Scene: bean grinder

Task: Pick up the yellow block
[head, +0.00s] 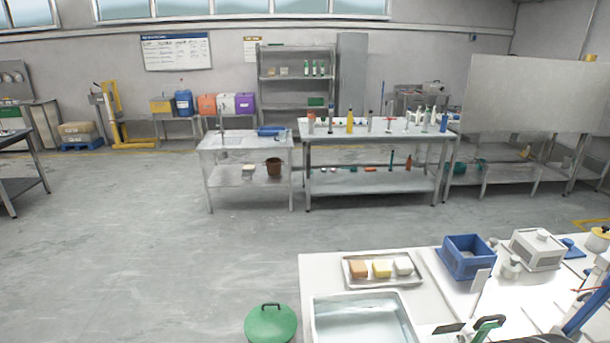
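The yellow block (382,269) lies in a shallow metal tray (384,285) on the white table in the lower right of the head view. It is the middle one of three blocks in a row. An orange-brown block (358,270) lies to its left and a whitish block (403,266) to its right. Nothing covers the yellow block. I cannot make out my gripper in this view.
A water-filled basin (365,322) is in front of the tray. A blue crate (467,257) and a white box-shaped device (537,250) stand to the right. A green-handled item (488,326) is at the bottom edge. A green lidded bin (270,325) stands left of the table.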

